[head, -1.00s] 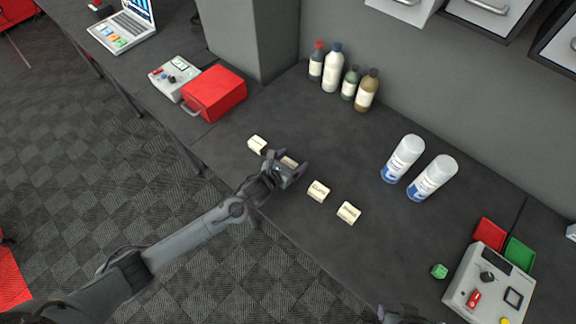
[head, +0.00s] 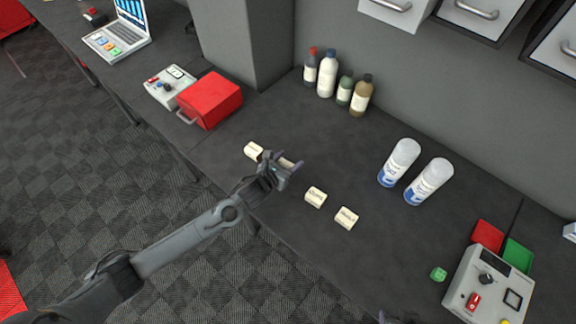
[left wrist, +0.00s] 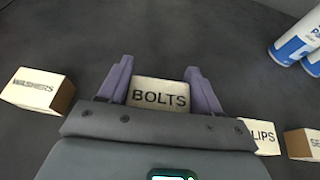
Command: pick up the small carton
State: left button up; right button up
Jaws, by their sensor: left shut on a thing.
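A small cream carton labelled BOLTS (left wrist: 160,95) sits between the two fingers of my left gripper (left wrist: 158,88) in the left wrist view. The fingers are shut on its sides. In the head view my left gripper (head: 284,170) is at the table's front side, and only a bit of the carton (head: 287,162) shows past it. I cannot tell whether the carton is clear of the table. A dark part at the bottom edge of the head view seems to be my right gripper (head: 398,318); its fingers cannot be made out.
A WASHERS carton (left wrist: 35,91) stands left of the gripper; two similar cartons (head: 315,197) (head: 346,218) stand right. The table's middle is clear.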

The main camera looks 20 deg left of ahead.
jog(key=shift+a+f, duration=0.15)
jog(key=shift+f, duration=0.05)
pick_arm(q)
jog(key=s+d+r, duration=0.7)
jog(key=w+a+r+n+y, duration=0.1)
jog(key=a+r+n+y, duration=0.15)
jog(key=a, duration=0.85)
pick_arm(e)
jog(key=shift+r, duration=0.35)
pick_arm(q)
notch_tip(320, 180, up, 18)
jog(key=p, duration=1.9)
jog(key=shift+d+r+t, duration=0.25)
jog(key=shift+t, duration=0.05)
pick_arm(e)
notch_tip(320, 180, up, 19)
